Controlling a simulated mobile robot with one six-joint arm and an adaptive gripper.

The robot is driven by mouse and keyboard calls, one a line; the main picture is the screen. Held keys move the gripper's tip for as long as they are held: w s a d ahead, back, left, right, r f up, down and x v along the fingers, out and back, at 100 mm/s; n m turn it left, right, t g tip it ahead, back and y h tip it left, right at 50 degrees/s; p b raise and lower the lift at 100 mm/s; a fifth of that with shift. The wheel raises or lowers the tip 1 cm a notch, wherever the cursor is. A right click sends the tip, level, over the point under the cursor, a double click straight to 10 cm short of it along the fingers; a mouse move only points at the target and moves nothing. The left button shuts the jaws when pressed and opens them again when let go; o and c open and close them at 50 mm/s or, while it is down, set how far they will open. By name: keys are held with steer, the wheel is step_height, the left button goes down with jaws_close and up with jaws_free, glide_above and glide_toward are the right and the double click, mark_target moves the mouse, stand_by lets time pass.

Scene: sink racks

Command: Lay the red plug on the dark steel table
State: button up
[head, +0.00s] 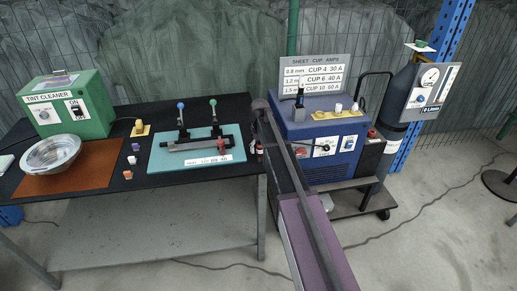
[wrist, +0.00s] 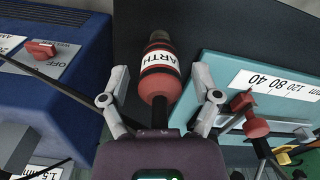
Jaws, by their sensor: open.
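The red plug (wrist: 160,82) has black bands and a white label reading "ARTH", its first letter out of sight. In the wrist view it lies on or just above the dark steel table (wrist: 218,30); the exact contact cannot be told. My gripper (wrist: 161,73) is open, with one finger on each side of the plug and a visible gap at both. In the head view the plug (head: 259,148) shows small at the right end of the dark table (head: 110,113), beside the teal mat. My fingers are hard to make out there.
The teal mat (head: 165,158) with a clamp and red knob (head: 222,145) is close to the plug. The blue machine (head: 318,125) stands just right of the table. A green box (head: 68,105), metal bowl (head: 52,152) and brown mat (head: 85,180) are at left.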

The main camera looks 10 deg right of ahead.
step_height(320, 180, up, 12)
steer(key=p, duration=1.2)
stand_by(0.7)
steer(key=s+m, duration=0.3)
steer(key=s, duration=2.6)
steer(key=shift+s+a, duration=0.15)
steer(key=shift+a, duration=0.1)
steer(key=shift+f+b, duration=0.5)
steer(key=shift+b, duration=0.1)
steer(key=shift+r, duration=0.1)
steer(key=c, duration=0.3)
